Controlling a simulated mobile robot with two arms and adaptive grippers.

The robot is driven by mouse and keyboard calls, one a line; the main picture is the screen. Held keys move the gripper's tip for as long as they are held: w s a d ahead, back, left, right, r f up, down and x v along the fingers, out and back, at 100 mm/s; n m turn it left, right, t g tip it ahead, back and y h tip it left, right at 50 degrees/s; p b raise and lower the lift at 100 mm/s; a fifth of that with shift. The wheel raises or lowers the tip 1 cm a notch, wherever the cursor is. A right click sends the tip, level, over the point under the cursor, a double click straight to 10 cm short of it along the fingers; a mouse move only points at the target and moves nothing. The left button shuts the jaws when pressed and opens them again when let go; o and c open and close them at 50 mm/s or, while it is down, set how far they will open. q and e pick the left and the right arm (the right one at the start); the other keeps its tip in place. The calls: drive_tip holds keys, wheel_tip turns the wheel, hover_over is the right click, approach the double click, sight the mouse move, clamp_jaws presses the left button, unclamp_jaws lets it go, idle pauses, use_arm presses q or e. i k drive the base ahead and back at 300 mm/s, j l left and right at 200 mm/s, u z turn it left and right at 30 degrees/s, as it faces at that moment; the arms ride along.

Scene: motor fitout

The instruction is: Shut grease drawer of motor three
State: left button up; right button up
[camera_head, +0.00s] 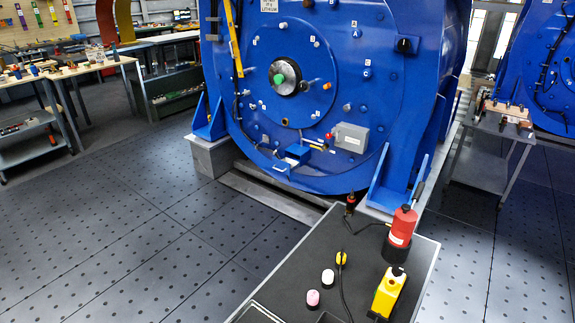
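A large blue round motor (240,120) stands on grey blocks in the upper middle of the head view. Low on its face, a small blue drawer-like box (297,154) sticks out, and its top looks open with a dark inside. It may be the grease drawer, but its contents are too small to tell. No number naming the motor can be read. Neither of my grippers shows in the view.
A grey side table (480,165) stands right, beside another blue motor (545,70). Workbenches stand left. The floor (110,240) at front left is clear.

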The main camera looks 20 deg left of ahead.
sight(286, 167)
drive_tip(key=j+z, duration=0.1)
drive_tip(key=j, duration=1.1)
drive_tip(key=k+j+z, duration=0.15)
drive_tip(key=j, duration=0.45)
drive_tip(key=j+z, duration=0.1)
drive_tip(key=j, duration=0.5)
drive_tip(key=k+j+z, duration=0.1)
drive_tip(key=j, duration=0.5)
drive_tip(key=i+j+z, duration=0.1)
drive_tip(key=j, duration=0.25)
drive_tip(key=i+j+z, duration=0.1)
drive_tip(key=i+j, duration=0.15)
drive_tip(key=j, duration=0.15)
drive_tip(key=i+j+z, duration=0.1)
drive_tip(key=j, duration=0.25)
drive_tip(key=i+j, duration=0.2)
drive_tip(key=j, duration=0.2)
drive_tip(key=z, duration=0.05)
